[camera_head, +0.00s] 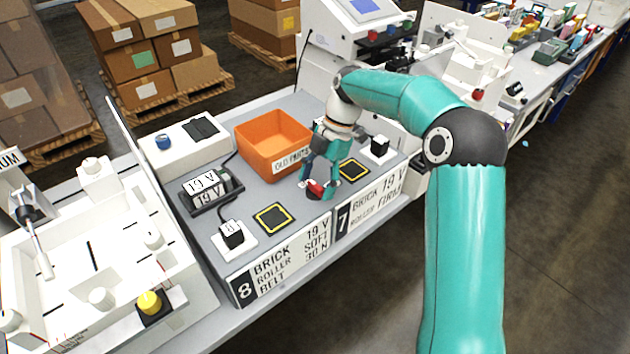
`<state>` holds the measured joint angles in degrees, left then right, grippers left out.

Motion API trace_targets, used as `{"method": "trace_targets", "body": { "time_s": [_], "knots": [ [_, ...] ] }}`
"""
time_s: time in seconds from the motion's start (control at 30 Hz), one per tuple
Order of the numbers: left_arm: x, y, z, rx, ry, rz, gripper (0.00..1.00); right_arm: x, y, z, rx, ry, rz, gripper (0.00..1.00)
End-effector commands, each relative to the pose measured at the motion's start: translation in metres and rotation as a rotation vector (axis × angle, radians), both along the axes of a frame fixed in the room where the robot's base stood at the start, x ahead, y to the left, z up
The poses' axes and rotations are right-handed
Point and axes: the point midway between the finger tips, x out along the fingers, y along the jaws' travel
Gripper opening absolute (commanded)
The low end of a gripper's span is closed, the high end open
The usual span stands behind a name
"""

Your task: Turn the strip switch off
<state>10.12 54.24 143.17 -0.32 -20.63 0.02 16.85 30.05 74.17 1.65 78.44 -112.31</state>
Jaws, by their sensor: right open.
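My right gripper (318,190) reaches down from the teal arm to the grey bench top, just in front of the orange bin. It is open. A small red part (316,187) shows low between its fingers. I cannot tell whether this is the strip switch or part of the gripper, and the fingers hide much of that spot. No strip shows clearly elsewhere. My left gripper is not in view.
The orange bin (262,145) stands behind the gripper. A black adapter (235,188) and a white block with a black plug (233,238) are to the left. Yellow-edged black pads (274,218) lie near the front edge. White machines flank this bench.

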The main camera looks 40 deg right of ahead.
Motion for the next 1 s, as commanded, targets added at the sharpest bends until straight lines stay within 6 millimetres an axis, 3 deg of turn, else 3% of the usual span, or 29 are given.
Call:
{"method": "trace_targets", "body": {
  "time_s": [0.27,0.67,1.0],
  "knots": [
    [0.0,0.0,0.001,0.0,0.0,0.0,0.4,0.002,-0.007,0.017,-0.001,-0.002,-0.002,0.71],
    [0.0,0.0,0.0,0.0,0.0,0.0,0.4,0.004,-0.036,0.085,-0.002,-0.003,-0.001,0.71],
    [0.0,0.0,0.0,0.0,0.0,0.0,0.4,0.005,-0.045,0.108,0.0,0.001,0.0,0.71]
  ]
}}
